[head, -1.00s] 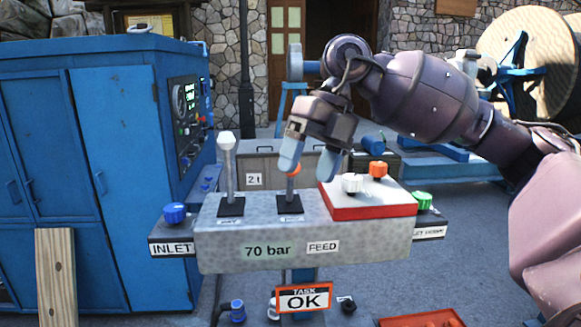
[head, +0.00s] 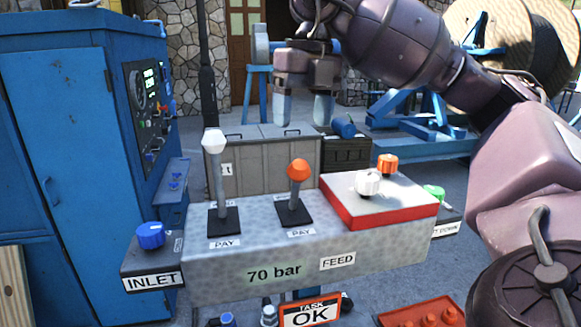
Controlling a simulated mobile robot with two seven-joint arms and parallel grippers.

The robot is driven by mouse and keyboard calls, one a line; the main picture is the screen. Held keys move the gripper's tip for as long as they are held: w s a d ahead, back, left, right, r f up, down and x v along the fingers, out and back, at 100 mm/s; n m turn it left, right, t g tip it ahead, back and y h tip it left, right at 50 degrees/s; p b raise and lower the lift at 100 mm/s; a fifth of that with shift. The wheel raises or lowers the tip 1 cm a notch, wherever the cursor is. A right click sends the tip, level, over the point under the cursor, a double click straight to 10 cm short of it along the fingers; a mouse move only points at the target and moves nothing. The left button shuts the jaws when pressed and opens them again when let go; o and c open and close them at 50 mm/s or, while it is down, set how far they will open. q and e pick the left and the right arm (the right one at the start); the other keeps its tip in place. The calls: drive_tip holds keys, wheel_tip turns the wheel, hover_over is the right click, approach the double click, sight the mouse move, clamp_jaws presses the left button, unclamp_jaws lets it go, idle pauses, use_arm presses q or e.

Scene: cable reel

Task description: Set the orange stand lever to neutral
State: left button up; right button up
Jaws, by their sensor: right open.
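The orange stand lever (head: 298,173) stands on the grey control box, its orange knob on top and its rod close to upright with a slight lean to the right. A black base plate and a "PAY" label are at its foot. A white-knobbed lever (head: 214,145) stands to its left on the same box. My left gripper is not in view.
The control box (head: 232,265) carries a red-edged panel (head: 392,216) with white and orange knobs at right. A blue INLET knob (head: 150,235) is at left. A blue cabinet (head: 70,180) stands left. A wooden reel (head: 520,50) is behind right.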

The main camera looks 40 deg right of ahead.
sight(298, 171)
drive_tip(key=f, duration=0.6)
drive_tip(key=a+f, duration=0.1)
drive_tip(key=f, duration=0.3)
drive_tip(key=shift+c, duration=0.5)
